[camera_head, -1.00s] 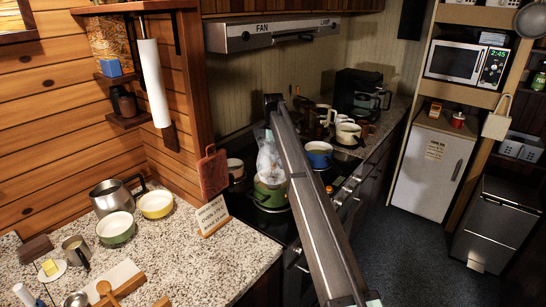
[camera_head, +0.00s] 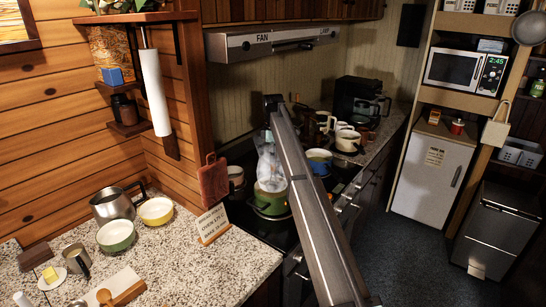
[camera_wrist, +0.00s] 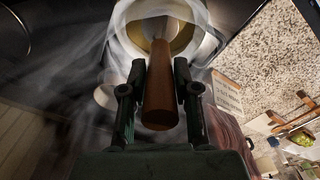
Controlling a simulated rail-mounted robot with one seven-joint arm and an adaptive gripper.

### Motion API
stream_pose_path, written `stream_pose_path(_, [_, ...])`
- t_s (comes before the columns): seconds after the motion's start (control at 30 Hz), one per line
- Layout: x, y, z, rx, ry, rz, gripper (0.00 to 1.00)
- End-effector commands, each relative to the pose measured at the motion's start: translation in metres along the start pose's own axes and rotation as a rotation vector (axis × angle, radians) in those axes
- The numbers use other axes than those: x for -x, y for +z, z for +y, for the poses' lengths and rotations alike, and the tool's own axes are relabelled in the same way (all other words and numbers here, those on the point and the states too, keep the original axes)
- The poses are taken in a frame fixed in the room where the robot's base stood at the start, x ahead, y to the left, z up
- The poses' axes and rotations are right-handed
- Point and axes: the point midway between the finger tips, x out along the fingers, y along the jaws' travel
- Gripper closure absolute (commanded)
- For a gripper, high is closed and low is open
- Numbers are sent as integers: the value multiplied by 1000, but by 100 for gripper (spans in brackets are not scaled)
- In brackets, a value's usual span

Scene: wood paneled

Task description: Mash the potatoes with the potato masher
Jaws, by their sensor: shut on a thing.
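A green pot (camera_head: 272,200) sits on the dark stove top, with pale steam or vapour above it. In the wrist view the round pale rim of the pot (camera_wrist: 188,40) shows beyond the fingers. My gripper (camera_wrist: 158,75) is shut on the brown wooden handle of the potato masher (camera_wrist: 160,100). The handle lies between both fingers, and a metal shaft runs from it toward the pot. The masher's head and the potatoes cannot be made out through the haze. In the head view my arm and the vapour largely hide the gripper above the pot.
A blue pot (camera_head: 319,158) stands behind right on the stove. A small sign (camera_head: 213,222) and a red-brown board (camera_head: 213,181) stand at the counter's edge left of the stove. Bowls, including a green one (camera_head: 116,236), and a metal pitcher (camera_head: 112,205) crowd the left counter.

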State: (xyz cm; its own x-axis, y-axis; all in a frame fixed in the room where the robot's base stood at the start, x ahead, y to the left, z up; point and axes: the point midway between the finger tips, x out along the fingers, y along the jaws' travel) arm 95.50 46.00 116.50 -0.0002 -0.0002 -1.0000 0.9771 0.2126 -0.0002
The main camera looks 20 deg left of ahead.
Motion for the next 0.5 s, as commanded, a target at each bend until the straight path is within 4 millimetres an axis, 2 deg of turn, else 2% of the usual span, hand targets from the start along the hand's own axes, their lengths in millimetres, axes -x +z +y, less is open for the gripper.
stream_pose_path(0.5, [-21, 0, 0, 0, 0, 0, 100])
